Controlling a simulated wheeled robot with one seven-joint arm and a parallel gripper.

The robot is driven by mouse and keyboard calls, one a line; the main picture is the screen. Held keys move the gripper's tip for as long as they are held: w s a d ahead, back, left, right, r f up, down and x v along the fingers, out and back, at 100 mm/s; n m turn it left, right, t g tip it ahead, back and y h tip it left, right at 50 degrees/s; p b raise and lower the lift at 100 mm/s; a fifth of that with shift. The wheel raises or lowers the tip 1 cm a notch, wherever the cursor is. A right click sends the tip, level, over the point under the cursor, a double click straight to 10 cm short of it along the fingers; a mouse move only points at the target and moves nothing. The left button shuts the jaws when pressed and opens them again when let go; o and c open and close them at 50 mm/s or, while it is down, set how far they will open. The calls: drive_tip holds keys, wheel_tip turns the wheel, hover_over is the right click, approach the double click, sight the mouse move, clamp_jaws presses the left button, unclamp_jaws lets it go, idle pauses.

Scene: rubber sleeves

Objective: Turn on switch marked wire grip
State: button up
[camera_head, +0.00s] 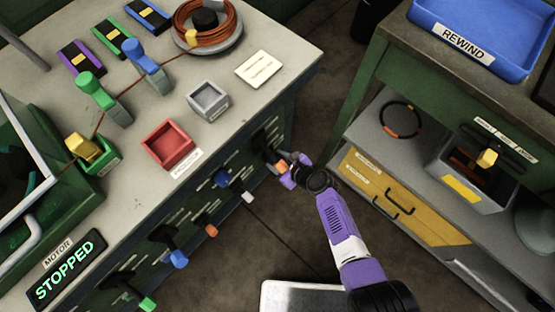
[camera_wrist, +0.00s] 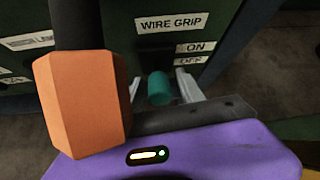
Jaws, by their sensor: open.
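In the wrist view a teal cylindrical switch handle (camera_wrist: 159,88) sticks out of the dark green panel below the label WIRE GRIP (camera_wrist: 171,23). The ON label (camera_wrist: 195,47) and the OFF label (camera_wrist: 191,61) are to its right, and the handle appears lower than both. My gripper (camera_wrist: 161,92) is open, with one pale finger on each side of the handle. I cannot tell whether the fingers touch it. In the head view my gripper (camera_head: 288,177) is at the right end of the cabinet's front panel, and the teal handle is hidden there.
A large orange knob (camera_wrist: 83,103) on a dark shaft stands close to my gripper on the left. Several coloured handles, including a blue one (camera_head: 223,178) and a white one (camera_head: 248,197), line the panel. A display (camera_head: 66,270) reads STOPPED. Floor is open between cabinet and right-hand bench.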

drive_tip(key=p+v, duration=0.3)
drive_tip(key=v, duration=0.4)
drive_tip(key=shift+s+d+r, duration=0.2)
drive_tip(key=shift+d, duration=0.05)
idle(0.7)
